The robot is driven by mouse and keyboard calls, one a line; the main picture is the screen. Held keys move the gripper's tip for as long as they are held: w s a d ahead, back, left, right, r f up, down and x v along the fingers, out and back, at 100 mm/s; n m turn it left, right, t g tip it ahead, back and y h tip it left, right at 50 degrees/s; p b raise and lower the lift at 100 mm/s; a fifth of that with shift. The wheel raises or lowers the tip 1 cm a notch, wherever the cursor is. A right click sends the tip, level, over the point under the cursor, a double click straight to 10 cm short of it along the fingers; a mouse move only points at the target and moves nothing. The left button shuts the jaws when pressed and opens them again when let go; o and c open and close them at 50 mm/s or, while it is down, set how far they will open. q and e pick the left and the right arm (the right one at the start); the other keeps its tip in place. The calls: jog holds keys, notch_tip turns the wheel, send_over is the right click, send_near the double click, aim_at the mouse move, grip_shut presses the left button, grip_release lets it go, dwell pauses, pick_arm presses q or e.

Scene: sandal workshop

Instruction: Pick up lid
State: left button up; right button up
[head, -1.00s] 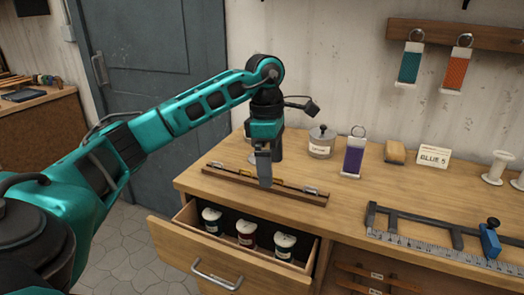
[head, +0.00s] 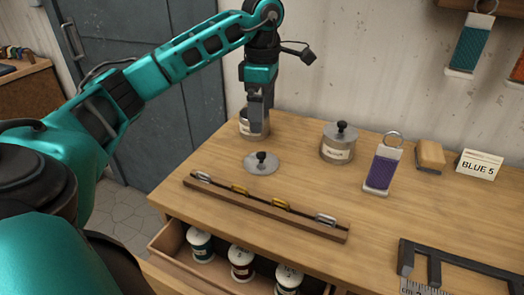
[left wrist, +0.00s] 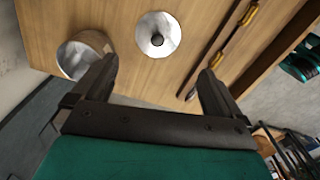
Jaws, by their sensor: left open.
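The lid (head: 261,163), a flat grey disc with a black knob, lies on the bench top. It also shows in the left wrist view (left wrist: 157,36), ahead of the fingers and roughly centred between them. My left gripper (head: 257,127) points down above the bench, a little behind the lid in the head view and apart from it. Its two fingers (left wrist: 158,70) are spread with nothing between them. An open grey jar (head: 247,129) stands behind the gripper, which partly hides it. My right gripper is not in view.
A wooden strip with several clips (head: 265,208) lies in front of the lid. A closed jar (head: 338,143) and a purple tag (head: 382,170) stand to the right. Below, an open drawer (head: 172,241) holds several small pots. Bare bench surrounds the lid.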

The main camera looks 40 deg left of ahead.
pick_arm(q)
send_over(262, 154)
notch_tip(262, 154, down, 7)
jog(key=shift+f, duration=0.1)
jog(key=shift+a+f, duration=0.1)
jog(key=shift+f, duration=2.75)
jog(key=c, duration=0.7)
jog(key=shift+r, duration=0.1)
